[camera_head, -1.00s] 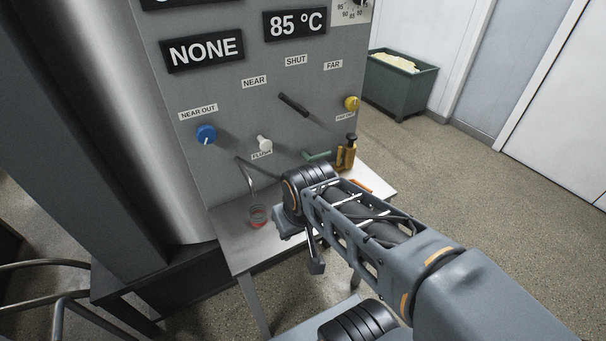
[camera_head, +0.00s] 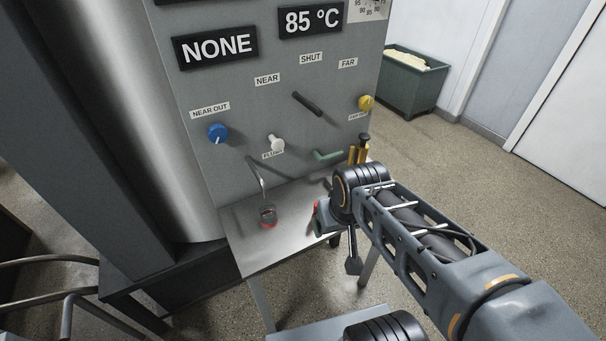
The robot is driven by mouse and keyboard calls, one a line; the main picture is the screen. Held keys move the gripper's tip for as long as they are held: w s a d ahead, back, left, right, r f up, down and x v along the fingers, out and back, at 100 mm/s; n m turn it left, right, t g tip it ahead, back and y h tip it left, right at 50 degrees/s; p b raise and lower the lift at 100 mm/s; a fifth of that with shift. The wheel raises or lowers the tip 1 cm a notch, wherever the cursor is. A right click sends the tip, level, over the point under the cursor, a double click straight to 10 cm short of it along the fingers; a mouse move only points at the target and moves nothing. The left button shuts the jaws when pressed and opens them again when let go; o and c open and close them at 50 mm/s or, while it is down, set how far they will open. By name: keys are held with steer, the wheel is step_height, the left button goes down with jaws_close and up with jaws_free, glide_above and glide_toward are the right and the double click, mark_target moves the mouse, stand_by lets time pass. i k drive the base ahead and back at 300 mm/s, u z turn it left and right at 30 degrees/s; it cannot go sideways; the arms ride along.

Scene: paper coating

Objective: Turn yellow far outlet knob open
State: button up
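The yellow far outlet knob (camera_head: 366,103) is a small round knob at the right edge of the grey panel (camera_head: 235,95), with a small label below it. My gripper (camera_head: 322,218) is below and left of the knob, low over the steel shelf and apart from the knob. My arm's wrist hides most of the gripper, and its fingers cannot be made out clearly.
A blue knob (camera_head: 217,133), a white flush knob (camera_head: 276,142), a black lever (camera_head: 307,103) and a green handle (camera_head: 328,155) are on the panel. A small cup with red (camera_head: 268,216) stands on the shelf (camera_head: 245,240). Yellow-bodied items (camera_head: 358,152) stand near the right edge.

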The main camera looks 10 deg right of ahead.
mark_target(365, 104)
steer(key=u, duration=0.05)
steer(key=k, duration=1.05)
steer(key=z, duration=0.95)
steer(key=i, duration=1.55)
steer(key=u, duration=0.8)
